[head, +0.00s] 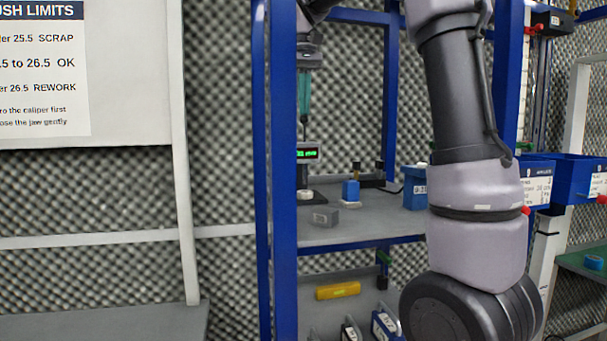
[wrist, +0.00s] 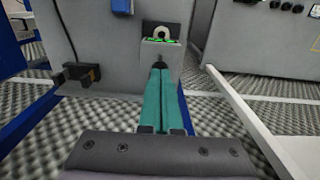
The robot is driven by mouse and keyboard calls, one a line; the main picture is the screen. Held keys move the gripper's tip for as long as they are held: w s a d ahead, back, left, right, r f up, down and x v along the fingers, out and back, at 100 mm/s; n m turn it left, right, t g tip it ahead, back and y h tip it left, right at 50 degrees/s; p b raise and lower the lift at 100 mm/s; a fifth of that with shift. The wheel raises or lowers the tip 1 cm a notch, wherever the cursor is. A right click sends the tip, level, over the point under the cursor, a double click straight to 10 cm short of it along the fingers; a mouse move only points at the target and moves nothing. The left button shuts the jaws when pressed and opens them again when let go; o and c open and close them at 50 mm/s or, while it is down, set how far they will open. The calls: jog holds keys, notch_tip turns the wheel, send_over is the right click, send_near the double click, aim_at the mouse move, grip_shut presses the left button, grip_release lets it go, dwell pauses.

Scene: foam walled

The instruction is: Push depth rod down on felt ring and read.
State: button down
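The depth gauge (head: 307,153) has a dark body with a lit green readout, too small to read. Its thin dark depth rod (head: 304,132) rises above the body. Below it, the pale felt ring (head: 305,195) sits on a dark base on the bench. My gripper (head: 304,112) points straight down over the rod, its teal fingers close together. In the wrist view, my gripper (wrist: 160,71) shows its two fingers side by side, with a dark knob at their tips. Whether they touch it is unclear. The felt ring (wrist: 162,30) shows just beyond the green readout.
A blue bin (head: 414,187) is farther right. Blue frame posts (head: 284,150) flank the bench (head: 370,220). The bench front is mostly clear.

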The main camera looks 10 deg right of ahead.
jog(key=shift+f, duration=0.8)
jog(key=shift+r, duration=2.55)
jog(key=s+d+f+m+t+y, duration=0.1)
jog(key=s+d+f+m+t, duration=0.1)
jog(key=s+f, duration=0.6)
jog(key=s+d+f+m+t+y, duration=0.1)
jog(key=s+d+f+m+t, duration=0.1)
jog(key=s+f+t, duration=0.3)
jog(key=s+d+f, duration=0.1)
jog(key=s+f, duration=0.3)
jog(key=s, duration=0.3)
jog(key=shift+d+f, duration=0.3)
jog(key=shift+d, duration=0.1)
